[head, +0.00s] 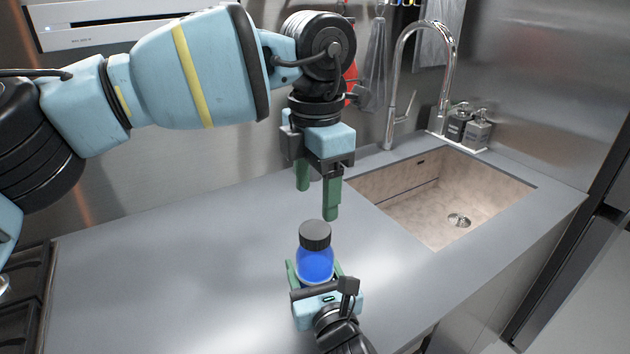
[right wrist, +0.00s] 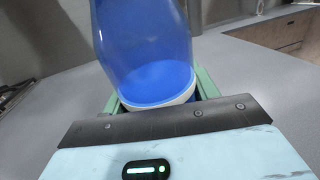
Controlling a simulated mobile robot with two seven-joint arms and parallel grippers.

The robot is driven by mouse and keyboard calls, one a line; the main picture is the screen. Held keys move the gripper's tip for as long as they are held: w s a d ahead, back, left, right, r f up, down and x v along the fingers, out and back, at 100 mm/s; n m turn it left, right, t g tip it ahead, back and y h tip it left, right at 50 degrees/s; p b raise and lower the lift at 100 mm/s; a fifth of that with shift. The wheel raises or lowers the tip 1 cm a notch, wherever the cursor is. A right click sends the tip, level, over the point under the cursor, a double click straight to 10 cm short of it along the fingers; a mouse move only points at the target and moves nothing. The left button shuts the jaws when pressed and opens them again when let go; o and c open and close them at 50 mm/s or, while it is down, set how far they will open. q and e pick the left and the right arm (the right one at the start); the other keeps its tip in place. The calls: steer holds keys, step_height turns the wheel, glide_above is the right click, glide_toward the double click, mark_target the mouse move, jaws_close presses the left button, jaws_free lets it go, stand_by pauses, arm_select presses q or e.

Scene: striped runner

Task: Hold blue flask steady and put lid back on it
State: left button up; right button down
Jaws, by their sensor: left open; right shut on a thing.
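The blue flask (head: 314,262) stands on the grey counter with the dark grey lid (head: 315,235) on its top. In the head view I cannot tell whether the lid is fully seated. My right gripper (head: 315,272) is shut around the lower part of the flask. In the right wrist view the flask (right wrist: 150,50) rises between the green fingers, slightly tilted in the picture; its top is out of that view. My left gripper (head: 318,200) is open and empty, pointing down above and just behind the lid, apart from it.
A sink (head: 450,195) with a tall faucet (head: 400,80) is set in the counter (head: 180,270) at right. Two soap dispensers (head: 468,128) stand behind it. A stove (head: 25,295) is at the left edge. The counter left of the flask is clear.

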mark_target(314, 229)
arm_select(q)
steer(key=n, duration=0.5)
steer(key=shift+r, duration=0.2)
steer(key=n, duration=0.4)
steer(key=shift+r+n, duration=0.1)
steer(key=shift+n, duration=0.2)
steer(key=shift+w+a+f, duration=0.1)
steer(key=shift+f, duration=3.9)
steer(key=shift+c, duration=0.5)
